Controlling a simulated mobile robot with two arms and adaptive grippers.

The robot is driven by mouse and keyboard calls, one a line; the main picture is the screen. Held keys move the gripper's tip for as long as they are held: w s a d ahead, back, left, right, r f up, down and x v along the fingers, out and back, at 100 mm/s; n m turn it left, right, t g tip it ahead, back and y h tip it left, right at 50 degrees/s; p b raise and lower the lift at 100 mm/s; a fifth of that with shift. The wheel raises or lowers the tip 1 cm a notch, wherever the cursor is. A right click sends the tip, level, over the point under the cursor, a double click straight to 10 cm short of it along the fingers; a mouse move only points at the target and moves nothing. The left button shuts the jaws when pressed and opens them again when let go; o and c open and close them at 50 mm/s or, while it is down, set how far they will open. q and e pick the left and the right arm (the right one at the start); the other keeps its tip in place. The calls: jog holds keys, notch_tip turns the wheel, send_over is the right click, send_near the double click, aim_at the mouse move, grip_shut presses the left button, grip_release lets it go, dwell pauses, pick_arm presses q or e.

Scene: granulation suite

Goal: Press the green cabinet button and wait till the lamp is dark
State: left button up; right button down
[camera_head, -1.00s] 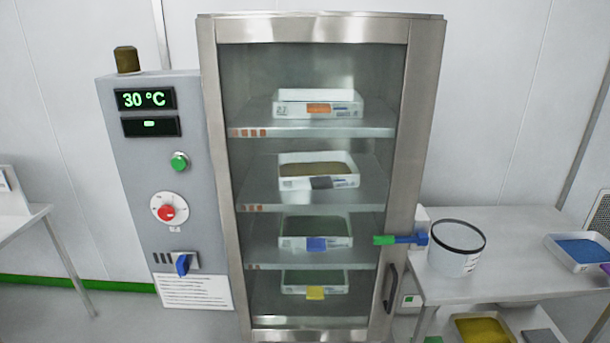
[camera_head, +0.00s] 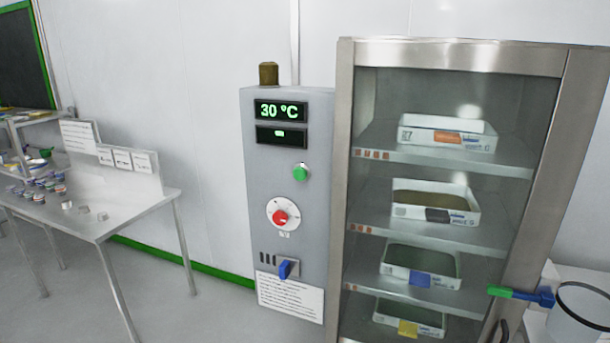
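The green button (camera_head: 301,172) sits on the front of the grey control panel (camera_head: 262,215), left of the glass-fronted cabinet (camera_head: 347,190). The lamp (camera_head: 268,73) on top of the panel is dull brown and looks unlit. The upper display (camera_head: 281,111) reads 30 °C in green, and a lower display (camera_head: 281,135) shows a small green mark. Below the button are a red knob (camera_head: 281,217) on a white dial and a blue lever switch (camera_head: 287,268). Neither of my grippers is in view.
The cabinet's shelves hold several white trays (camera_head: 436,208) with coloured tags. A blue and green handle (camera_head: 520,295) juts out at the cabinet's right, beside a white bucket (camera_head: 580,318). A metal table (camera_head: 110,225) with small items stands at left, with open floor between.

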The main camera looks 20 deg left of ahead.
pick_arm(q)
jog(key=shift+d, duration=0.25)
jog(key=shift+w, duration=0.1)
